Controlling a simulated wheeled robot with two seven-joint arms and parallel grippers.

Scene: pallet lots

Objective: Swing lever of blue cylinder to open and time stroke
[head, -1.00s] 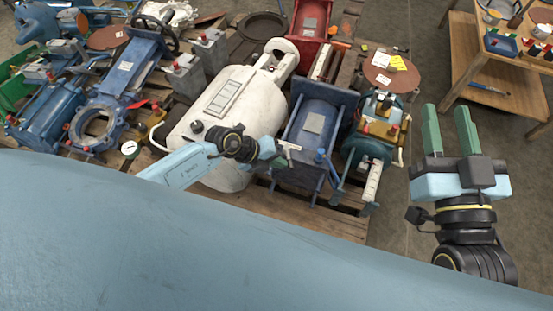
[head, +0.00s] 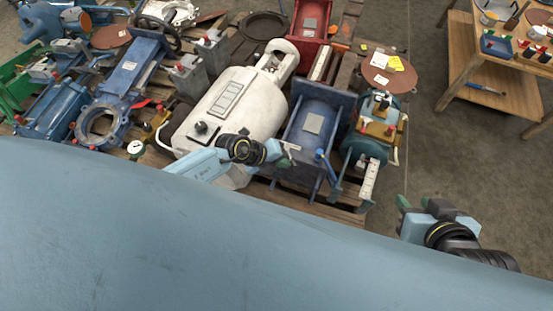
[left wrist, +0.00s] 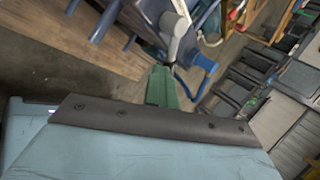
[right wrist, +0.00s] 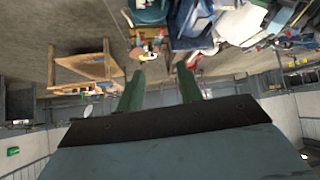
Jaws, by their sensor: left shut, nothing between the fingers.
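The blue cylinder (head: 318,119) lies on the pallet, right of the white tank, with a pale label on top. Its lever (head: 326,163), with a blue grip, is at its near end. My left gripper (head: 286,157) is just left of the lever, shut and empty. In the left wrist view the closed green fingers (left wrist: 163,87) are close to the lever's blue grip (left wrist: 204,63) and its grey arm; I cannot tell if they touch. My right gripper (right wrist: 161,88) is open and empty; in the head view it is at the lower right, off the pallet.
A wooden bench (head: 464,62) with small parts is at the upper right. The floor between is clear.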

